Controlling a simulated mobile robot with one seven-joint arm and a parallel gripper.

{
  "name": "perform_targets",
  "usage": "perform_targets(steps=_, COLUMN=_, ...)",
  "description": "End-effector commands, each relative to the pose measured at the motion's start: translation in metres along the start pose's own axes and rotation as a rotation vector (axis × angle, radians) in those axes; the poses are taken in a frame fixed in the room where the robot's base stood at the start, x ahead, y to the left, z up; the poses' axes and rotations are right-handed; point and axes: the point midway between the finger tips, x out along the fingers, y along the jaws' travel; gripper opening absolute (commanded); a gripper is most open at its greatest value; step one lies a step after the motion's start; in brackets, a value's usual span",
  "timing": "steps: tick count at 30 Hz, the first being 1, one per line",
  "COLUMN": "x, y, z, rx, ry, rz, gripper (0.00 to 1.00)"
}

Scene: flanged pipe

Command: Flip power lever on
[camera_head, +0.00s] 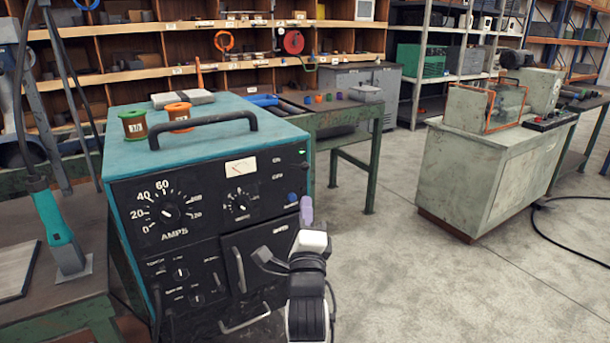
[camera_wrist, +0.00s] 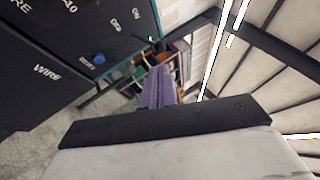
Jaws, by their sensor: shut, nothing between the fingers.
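The teal machine with a black front panel (camera_head: 215,240) stands at centre left in the head view. Its ON and OFF labels (camera_head: 278,169) are at the panel's upper right. A small dark lever (camera_head: 302,159) appears to stick out beside them, near a green light. In the wrist view, a dark lever-like part (camera_wrist: 157,46) shows past the panel's edge. My gripper (camera_head: 306,200) has purple fingers pressed together, pointing up, just below the lever in the picture. It also shows in the wrist view (camera_wrist: 160,70). I cannot tell whether it touches the lever.
A blue knob (camera_head: 292,197) is left of my fingers. A handle (camera_head: 205,125) and two spools (camera_head: 178,114) are on the machine's top. A green bench (camera_head: 335,125) stands behind. The floor to the right is open up to a grey cabinet (camera_head: 485,170).

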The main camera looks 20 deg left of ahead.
Motion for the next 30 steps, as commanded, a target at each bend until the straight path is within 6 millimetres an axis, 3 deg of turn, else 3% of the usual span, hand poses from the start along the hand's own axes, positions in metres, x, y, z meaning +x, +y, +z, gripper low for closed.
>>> perform_targets(steps=6, x=0.047, y=-0.004, z=0.001, rx=0.0, ry=0.0, rz=-0.001, gripper=0.0)
perform_targets(steps=12, x=0.07, y=-0.002, z=0.001, rx=-0.001, ry=0.0, rz=0.0, gripper=0.0)
perform_targets(steps=30, x=0.08, y=-0.005, z=0.002, rx=-0.009, ry=0.0, rz=0.016, gripper=0.0)
